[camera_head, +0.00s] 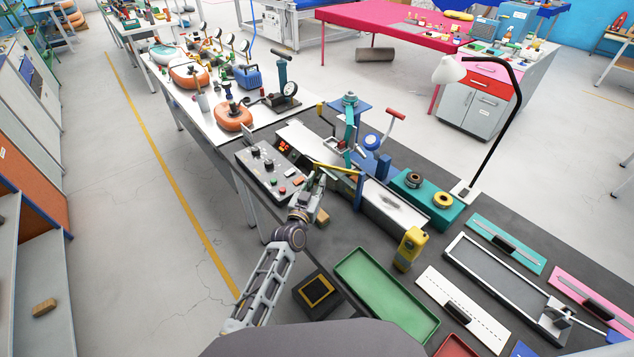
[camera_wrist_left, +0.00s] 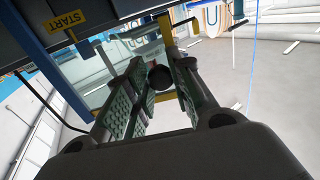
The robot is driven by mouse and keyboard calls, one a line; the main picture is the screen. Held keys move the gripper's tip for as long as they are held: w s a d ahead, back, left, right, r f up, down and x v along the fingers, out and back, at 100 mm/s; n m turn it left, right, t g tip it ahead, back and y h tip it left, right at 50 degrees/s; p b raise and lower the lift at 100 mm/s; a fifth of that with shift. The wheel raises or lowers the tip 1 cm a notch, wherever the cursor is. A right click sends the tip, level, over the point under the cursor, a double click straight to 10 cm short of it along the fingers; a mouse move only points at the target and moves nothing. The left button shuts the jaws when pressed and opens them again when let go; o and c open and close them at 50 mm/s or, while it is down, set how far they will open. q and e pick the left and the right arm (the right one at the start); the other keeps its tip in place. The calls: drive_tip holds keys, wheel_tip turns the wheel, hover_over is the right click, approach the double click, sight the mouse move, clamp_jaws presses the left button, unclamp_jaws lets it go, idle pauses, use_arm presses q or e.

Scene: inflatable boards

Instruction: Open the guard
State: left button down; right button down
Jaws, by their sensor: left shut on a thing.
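The guard shows as a yellow-edged frame (camera_head: 336,168) on the front of the blue machine (camera_head: 359,188) in the head view. In the left wrist view, its yellow frame (camera_wrist_left: 166,38) stands beyond my fingers, with a pale see-through panel (camera_wrist_left: 128,48) to the left. My left gripper (camera_head: 319,182) reaches up to the guard's near end. In the left wrist view, my left gripper (camera_wrist_left: 160,98) is shut on a dark round knob (camera_wrist_left: 160,77) between its green-padded fingers. The knob is hidden in the head view. My right gripper is not in view.
A control box (camera_head: 270,172) with buttons stands left of my left gripper. A yellow handheld device (camera_head: 409,248) and a green tray (camera_head: 386,296) lie to the right. A START label (camera_wrist_left: 64,21) shows close by in the wrist view.

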use_arm(q)
drive_tip(key=c, duration=1.7)
unclamp_jaws()
drive_tip(key=o, duration=0.4)
drive_tip(key=shift+o, duration=0.3)
drive_tip(key=shift+s+a, duration=0.1)
drive_tip(key=shift+s, duration=0.2)
drive_tip(key=shift+v, duration=0.9)
drive_tip(key=v, duration=0.9)
drive_tip(key=shift+s, duration=0.3)
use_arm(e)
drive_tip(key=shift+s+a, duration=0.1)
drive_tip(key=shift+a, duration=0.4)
use_arm(q)
drive_tip(key=shift+o, duration=0.2)
drive_tip(key=shift+a, duration=0.15)
